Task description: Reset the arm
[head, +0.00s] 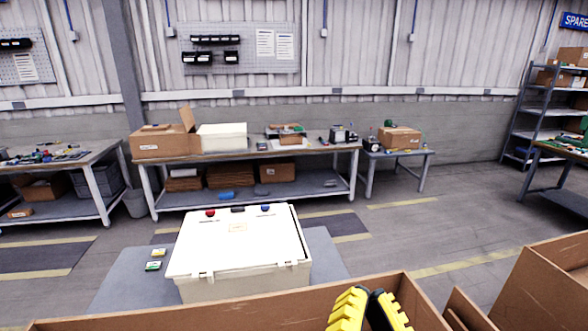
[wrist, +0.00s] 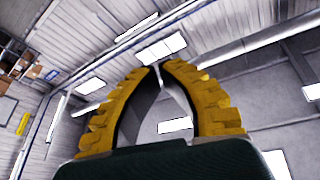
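My gripper (head: 372,294) shows at the bottom of the head view, right of centre, with yellow ribbed fingers and dark inner faces. In the wrist view the fingers (wrist: 158,66) arch inward and their tips come together, with nothing held between them. The gripper points up towards the ceiling lights. The rest of my arm is hidden in the head view.
A white lidded box (head: 240,245) with red and blue buttons stands on a grey table (head: 120,276). Two small cards (head: 154,260) lie left of it. Open cardboard boxes (head: 250,312) fill the front edge. Workbenches (head: 310,153) line the back wall; shelving (head: 540,110) stands right.

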